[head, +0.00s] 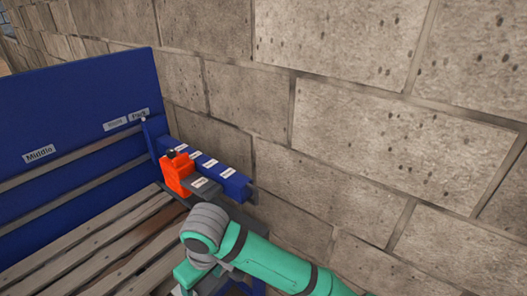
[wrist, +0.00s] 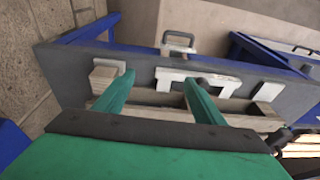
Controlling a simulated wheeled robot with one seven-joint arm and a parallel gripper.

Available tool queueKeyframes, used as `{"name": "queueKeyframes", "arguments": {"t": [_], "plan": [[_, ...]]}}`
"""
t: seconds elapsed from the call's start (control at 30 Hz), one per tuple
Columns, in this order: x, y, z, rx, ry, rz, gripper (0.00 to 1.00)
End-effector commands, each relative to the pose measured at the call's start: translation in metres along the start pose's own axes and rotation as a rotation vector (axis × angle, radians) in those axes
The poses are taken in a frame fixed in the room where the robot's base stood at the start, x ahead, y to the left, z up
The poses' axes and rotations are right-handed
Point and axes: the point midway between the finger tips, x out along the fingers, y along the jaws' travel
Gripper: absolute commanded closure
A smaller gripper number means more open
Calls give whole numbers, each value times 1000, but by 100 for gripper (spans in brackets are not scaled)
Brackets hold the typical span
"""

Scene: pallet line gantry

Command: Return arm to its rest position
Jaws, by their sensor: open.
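My arm is teal with grey joints and reaches in from the lower right of the head view. Its end bends down near the bottom edge, beside wooden slats (head: 80,248). In the wrist view my gripper (wrist: 158,78) has two green fingers spread apart with nothing held between them. Beyond the fingers is a grey panel (wrist: 235,77) with pale blocks and a white bracket (wrist: 178,76) on it. I cannot tell how far the fingertips are from that panel. The fingertips are not clearly visible in the head view.
A blue board (head: 80,100) with labels, one reading "Middle", stands at the left. An orange block (head: 178,173) sits beside a labelled blue bar (head: 213,171) just beyond my arm. A stone block wall (head: 340,130) rises close behind and to the right.

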Motion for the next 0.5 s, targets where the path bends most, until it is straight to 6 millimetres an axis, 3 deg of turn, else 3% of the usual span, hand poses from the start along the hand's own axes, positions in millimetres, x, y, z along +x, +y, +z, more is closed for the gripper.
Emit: {"name": "queueKeyframes", "arguments": {"t": [0.5], "plan": [[4, -58, -73, 39, 329, -191, 36]]}}
